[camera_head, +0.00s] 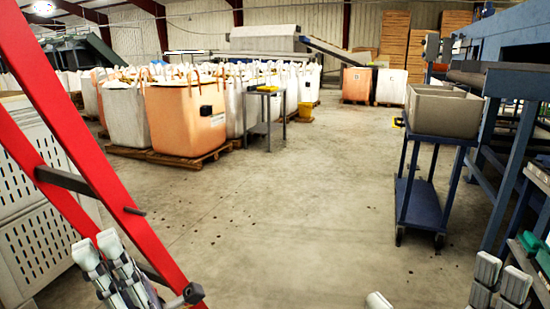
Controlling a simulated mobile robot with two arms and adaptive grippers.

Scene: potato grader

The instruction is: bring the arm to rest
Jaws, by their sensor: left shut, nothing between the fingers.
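My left gripper (112,268) is at the lower left, with its pale fingertips close together. It is shut and empty, in front of a red slanted frame (68,130). I cannot tell from this view whether it touches the frame. My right gripper (500,280) shows only in part at the lower right, beside the foot of the blue machine. Its pale fingertips stand up from the bottom edge, and the rest is cut off. Another pale tip shows at the bottom edge, left of these fingertips.
A blue cart (422,197) with a grey bin (442,112) stands at the right, next to a blue machine frame (510,175). A grey slotted crate (35,235) is at the left. Orange and white bulk bags (178,120) stand on pallets behind. The middle floor is clear.

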